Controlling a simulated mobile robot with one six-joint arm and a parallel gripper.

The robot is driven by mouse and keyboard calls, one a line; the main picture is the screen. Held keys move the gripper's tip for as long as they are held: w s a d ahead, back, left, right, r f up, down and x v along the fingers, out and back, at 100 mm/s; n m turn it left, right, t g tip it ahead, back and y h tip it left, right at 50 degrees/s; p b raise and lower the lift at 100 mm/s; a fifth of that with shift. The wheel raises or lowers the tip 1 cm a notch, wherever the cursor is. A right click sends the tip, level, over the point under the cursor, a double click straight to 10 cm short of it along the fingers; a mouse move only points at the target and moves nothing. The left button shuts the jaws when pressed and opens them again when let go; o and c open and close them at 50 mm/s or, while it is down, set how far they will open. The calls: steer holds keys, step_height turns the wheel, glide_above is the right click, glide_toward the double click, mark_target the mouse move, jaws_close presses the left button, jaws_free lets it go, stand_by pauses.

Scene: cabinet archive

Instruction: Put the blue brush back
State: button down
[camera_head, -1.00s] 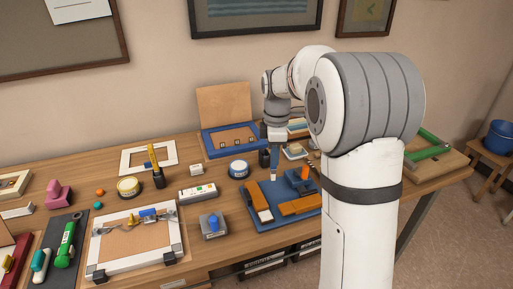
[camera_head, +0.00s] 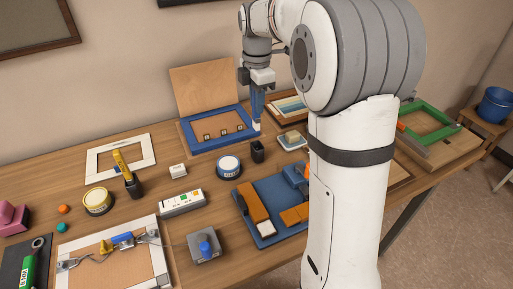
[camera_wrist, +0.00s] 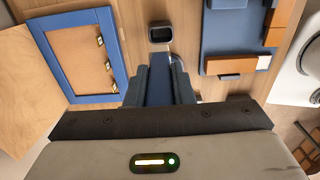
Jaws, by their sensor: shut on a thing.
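My gripper (camera_head: 258,92) is shut on the blue brush (camera_head: 257,108), which hangs upright with a pale tip at its lower end. In the wrist view my gripper (camera_wrist: 159,88) has its dark fingers on both sides of the blue brush (camera_wrist: 158,92). A small black open cup (camera_head: 257,152) stands on the table, below the brush and a little nearer the front. The cup (camera_wrist: 161,32) also shows in the wrist view beyond the fingertips, and looks empty. The brush is apart from the cup.
A blue frame (camera_head: 208,146) with a leaning board is behind the cup on the left. A blue tray (camera_head: 264,185) with brown blocks lies in front. A round tin (camera_head: 229,166) stands left of the cup, and a small dish (camera_head: 292,143) right of it.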

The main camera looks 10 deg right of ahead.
mark_target(258, 129)
step_height(258, 129, down, 9)
steer(key=shift+s+d+f+p, duration=0.1)
steer(key=shift+s+f+p, duration=0.05)
steer(key=shift+p, duration=0.2)
steer(key=shift+f, duration=0.1)
steer(key=shift+f, duration=0.15)
steer(key=c, duration=1.3)
jaws_free()
steer(key=shift+o, duration=0.2)
